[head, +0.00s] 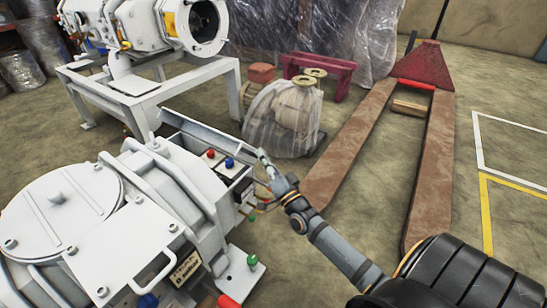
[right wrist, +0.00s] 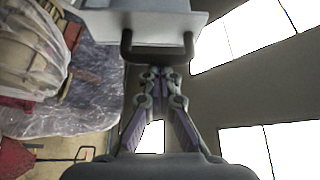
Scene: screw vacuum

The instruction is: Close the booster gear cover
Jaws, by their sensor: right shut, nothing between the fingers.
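The white booster (head: 130,225) stands at the lower left in the head view. A long flap that looks like its gear cover (head: 210,132) stands raised and tilted over an open box with red and blue knobs. My right gripper (head: 263,156) is just right of the flap's near end, shut and empty. In the right wrist view, the shut fingertips (right wrist: 157,72) point at a pale panel, likely the cover (right wrist: 170,25), with a dark U-shaped handle (right wrist: 158,50). The fingertips are at or close to the handle; I cannot tell if they touch. My left gripper is not in view.
Behind the booster, a similar white machine (head: 140,30) sits on a metal stand (head: 155,90). A plastic-wrapped bundle (head: 285,118) stands beyond my gripper. A rusty pallet jack (head: 355,140) lies along the right, with bare floor past it.

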